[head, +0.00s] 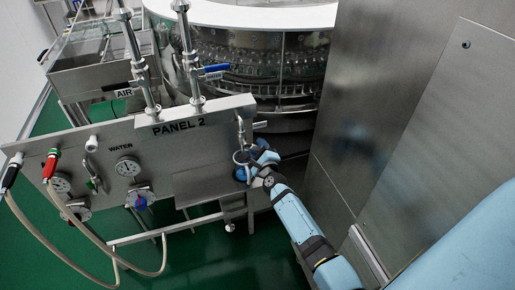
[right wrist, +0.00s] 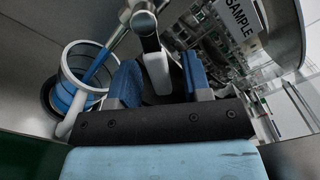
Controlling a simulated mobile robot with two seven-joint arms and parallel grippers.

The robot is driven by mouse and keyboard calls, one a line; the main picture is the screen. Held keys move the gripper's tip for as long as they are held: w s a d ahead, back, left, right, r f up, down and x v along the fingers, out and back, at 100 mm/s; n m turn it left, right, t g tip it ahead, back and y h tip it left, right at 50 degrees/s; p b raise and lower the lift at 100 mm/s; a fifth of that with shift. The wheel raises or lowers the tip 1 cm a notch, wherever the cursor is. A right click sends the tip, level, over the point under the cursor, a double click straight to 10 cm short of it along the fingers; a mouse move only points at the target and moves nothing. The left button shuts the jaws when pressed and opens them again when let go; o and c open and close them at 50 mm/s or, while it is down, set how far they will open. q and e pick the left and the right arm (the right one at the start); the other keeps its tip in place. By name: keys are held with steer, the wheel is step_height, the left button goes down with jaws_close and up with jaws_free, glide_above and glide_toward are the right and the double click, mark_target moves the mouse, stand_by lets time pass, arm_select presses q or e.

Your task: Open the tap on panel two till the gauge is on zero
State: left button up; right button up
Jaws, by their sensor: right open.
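A steel panel marked PANEL 2 (head: 178,126) stands at left centre in the head view. A tap (head: 240,130) hangs at its right end. My right gripper (head: 258,157) is close beside this tap. In the right wrist view its two blue fingers (right wrist: 161,82) are apart, with the tap's pale lever (right wrist: 155,66) between them. I cannot tell whether either finger touches the lever. The gauge by the word WATER (head: 128,166) is on the panel front; its needle is too small to read. My left gripper is not in view.
A ring-like cup (right wrist: 85,72) is left of the fingers in the wrist view. A SAMPLE sign (right wrist: 238,17) is at its upper right. A steel wall (head: 372,95) closes the right side.

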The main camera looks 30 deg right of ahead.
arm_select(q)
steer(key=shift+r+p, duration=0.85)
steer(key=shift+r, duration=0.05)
arm_select(e)
steer(key=v, duration=1.3)
steer(key=shift+s, duration=0.3)
steer(key=shift+c, duration=0.3)
